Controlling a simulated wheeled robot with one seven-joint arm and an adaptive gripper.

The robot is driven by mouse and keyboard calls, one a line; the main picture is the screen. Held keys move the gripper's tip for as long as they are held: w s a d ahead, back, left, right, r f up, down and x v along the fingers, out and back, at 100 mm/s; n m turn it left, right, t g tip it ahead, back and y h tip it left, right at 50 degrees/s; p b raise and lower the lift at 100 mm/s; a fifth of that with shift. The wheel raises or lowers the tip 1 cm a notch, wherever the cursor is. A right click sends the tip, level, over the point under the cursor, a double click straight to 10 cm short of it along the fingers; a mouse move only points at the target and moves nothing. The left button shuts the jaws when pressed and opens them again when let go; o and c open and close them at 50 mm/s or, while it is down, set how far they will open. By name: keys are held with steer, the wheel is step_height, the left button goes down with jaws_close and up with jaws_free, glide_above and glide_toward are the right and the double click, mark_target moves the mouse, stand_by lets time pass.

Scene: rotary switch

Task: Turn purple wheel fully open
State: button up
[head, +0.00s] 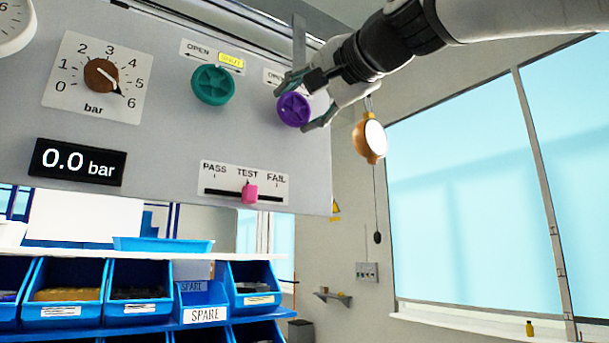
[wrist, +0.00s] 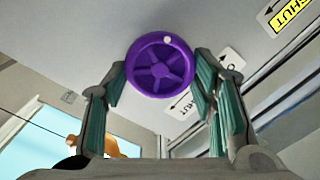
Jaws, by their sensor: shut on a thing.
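The purple wheel (head: 293,109) is mounted on the right side of the grey panel in the head view. In the wrist view the purple wheel (wrist: 160,65) shows its spokes and a small white dot at its upper edge. My gripper (head: 306,100) is at the wheel, with one finger at its upper left and one at its lower right. In the wrist view my gripper (wrist: 160,85) has its green-padded fingers on both sides of the wheel, shut on its rim. An OPEN label with an arrow is beside the wheel, partly hidden by my gripper.
A green wheel (head: 212,85) with a yellow tag (head: 231,61) is left of the purple one. A brown knob (head: 101,75) points near 6 bar; the display (head: 77,162) reads 0.0 bar. A pink slider (head: 249,193) sits at TEST. Blue bins (head: 140,307) stand below.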

steer(key=n+b, duration=0.2)
steer(key=n, duration=0.4)
steer(key=shift+a+f+n, duration=0.1)
steer(key=shift+a+n, duration=0.05)
steer(key=shift+n, duration=0.15)
steer(key=n+b, duration=0.1)
steer(key=n, duration=0.5)
steer(key=shift+s+a+b, duration=0.1)
steer(key=shift+b, duration=0.25)
steer(key=shift+n, duration=0.3)
steer(key=o, duration=1.1)
steer(key=shift+o, duration=0.2)
steer(key=shift+s, duration=0.1)
steer(key=shift+s+d, duration=0.2)
steer(key=v, duration=1.1)
steer(key=shift+s, duration=0.15)
steer(key=shift+d, duration=0.1)
